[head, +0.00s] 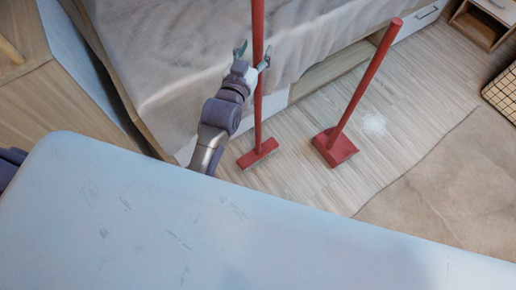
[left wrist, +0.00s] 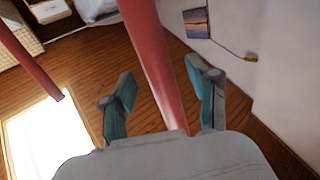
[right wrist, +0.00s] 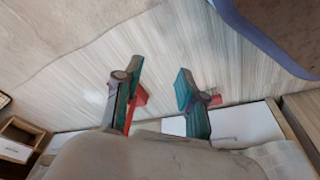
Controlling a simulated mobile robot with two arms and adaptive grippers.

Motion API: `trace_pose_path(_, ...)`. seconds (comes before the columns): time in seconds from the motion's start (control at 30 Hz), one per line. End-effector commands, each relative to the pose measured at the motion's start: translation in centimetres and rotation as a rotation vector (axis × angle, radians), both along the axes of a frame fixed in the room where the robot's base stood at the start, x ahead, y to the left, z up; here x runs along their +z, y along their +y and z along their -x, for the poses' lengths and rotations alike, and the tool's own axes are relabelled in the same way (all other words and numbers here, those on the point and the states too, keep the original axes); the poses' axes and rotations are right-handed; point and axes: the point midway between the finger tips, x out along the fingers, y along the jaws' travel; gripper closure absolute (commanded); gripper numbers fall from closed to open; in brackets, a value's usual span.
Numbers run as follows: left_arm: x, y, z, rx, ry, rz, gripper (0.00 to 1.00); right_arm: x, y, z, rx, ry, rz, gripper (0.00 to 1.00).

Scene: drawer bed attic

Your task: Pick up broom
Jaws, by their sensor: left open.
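The red broom (head: 257,125) stands upright beside the bed, its flat brush head (head: 257,154) on the floor. My left gripper (head: 252,54) is open at the upper part of its handle. In the left wrist view the broom handle (left wrist: 155,55) passes between the spread fingers (left wrist: 160,78); I cannot tell whether either finger touches it. My right gripper (right wrist: 160,90) is open and empty in its own wrist view; it is outside the head view. Red parts of the tools show partly hidden behind its fingers.
A second red long-handled tool, seemingly a dustpan (head: 337,147), stands tilted to the right of the broom; its handle also shows in the left wrist view (left wrist: 30,60). The draped bed (head: 180,60) is close behind. A rug (head: 440,170) and a basket (head: 503,92) lie right.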

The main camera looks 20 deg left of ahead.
Motion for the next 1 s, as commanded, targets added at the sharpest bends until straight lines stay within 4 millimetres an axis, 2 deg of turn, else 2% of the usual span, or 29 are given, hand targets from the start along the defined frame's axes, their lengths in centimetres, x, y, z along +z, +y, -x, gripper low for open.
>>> trace_pose_path(0.03,-0.1,-0.1,-0.9,0.000,-0.001,0.000,0.40,0.3,0.0,-0.1,0.000,-0.002,0.000,0.60)
trace_pose_path(0.17,-0.1,-0.1,-2.1,0.000,0.000,0.000,0.40,1.0,0.0,-0.2,-0.001,-0.004,0.000,0.60)
trace_pose_path(0.43,-0.1,-0.1,-2.3,0.000,0.001,0.000,0.42,1.2,0.0,-0.3,-0.001,-0.004,0.000,0.60)
trace_pose_path(0.77,-0.1,-0.1,-2.3,0.000,0.001,0.000,0.97,1.1,0.1,-0.2,-0.001,-0.004,-0.001,0.60)
trace_pose_path(0.8,-0.1,-0.1,-2.3,0.000,0.001,0.000,1.00,1.1,0.1,-0.2,-0.001,-0.004,-0.001,0.60)
trace_pose_path(1.0,0.1,-0.1,-2.3,0.000,-0.004,0.000,1.00,1.2,0.1,-0.2,-0.001,-0.004,-0.001,0.60)
